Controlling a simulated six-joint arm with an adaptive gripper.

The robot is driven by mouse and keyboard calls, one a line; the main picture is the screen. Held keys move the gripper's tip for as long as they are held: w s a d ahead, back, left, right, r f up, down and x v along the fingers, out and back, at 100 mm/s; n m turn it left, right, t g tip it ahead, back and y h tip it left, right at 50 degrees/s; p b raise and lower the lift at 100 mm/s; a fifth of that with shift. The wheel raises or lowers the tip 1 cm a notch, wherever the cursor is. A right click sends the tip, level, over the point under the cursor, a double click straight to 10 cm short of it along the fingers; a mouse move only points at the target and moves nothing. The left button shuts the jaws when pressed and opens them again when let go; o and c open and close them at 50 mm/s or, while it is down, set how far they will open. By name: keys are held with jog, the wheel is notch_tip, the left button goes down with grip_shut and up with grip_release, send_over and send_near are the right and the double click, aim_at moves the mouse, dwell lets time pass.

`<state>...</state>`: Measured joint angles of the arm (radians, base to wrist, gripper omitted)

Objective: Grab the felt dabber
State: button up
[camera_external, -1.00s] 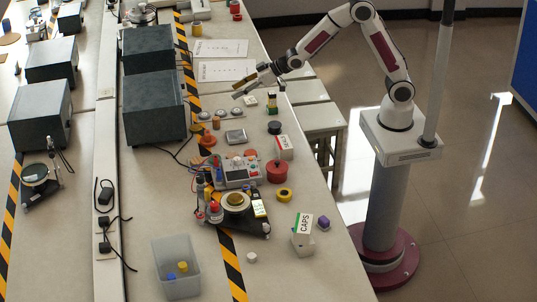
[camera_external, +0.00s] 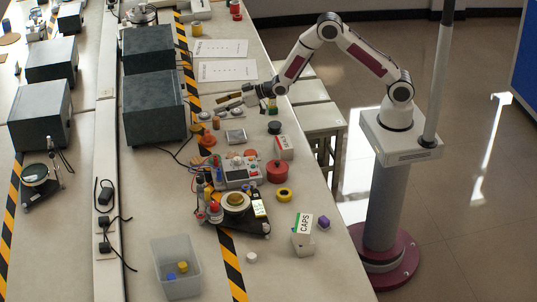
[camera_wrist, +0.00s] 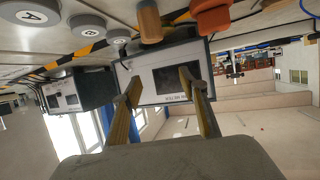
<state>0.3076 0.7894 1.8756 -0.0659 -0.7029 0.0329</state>
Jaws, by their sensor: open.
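No thing is plainly marked as the felt dabber. A small brown cylinder (camera_external: 216,122) and an orange knobbed piece (camera_external: 208,140) stand on the bench near the round buttons, and I cannot tell whether either is the dabber. In the wrist view the brown cylinder (camera_wrist: 150,22) and the orange piece (camera_wrist: 211,16) show at the top edge, partly cut off. My gripper (camera_external: 230,102) is above the bench, pointing left and level, with its brass-coloured fingers apart. In the wrist view nothing is between the fingertips (camera_wrist: 160,79).
Lettered round buttons (camera_wrist: 87,25) and a large dark box (camera_external: 155,107) lie ahead of my gripper. A small metal plate (camera_external: 236,137), a control box (camera_external: 238,173) and a red round container (camera_external: 277,171) stand nearer the camera. Paper sheets (camera_external: 226,70) lie behind.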

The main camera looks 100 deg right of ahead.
aim_at(216, 120)
jog(key=shift+f, duration=1.7)
jog(key=shift+f, duration=1.6)
jog(key=shift+w+f, duration=0.1)
jog(key=shift+f, duration=0.2)
jog(key=shift+x, duration=1.35)
jog(key=c, duration=1.2)
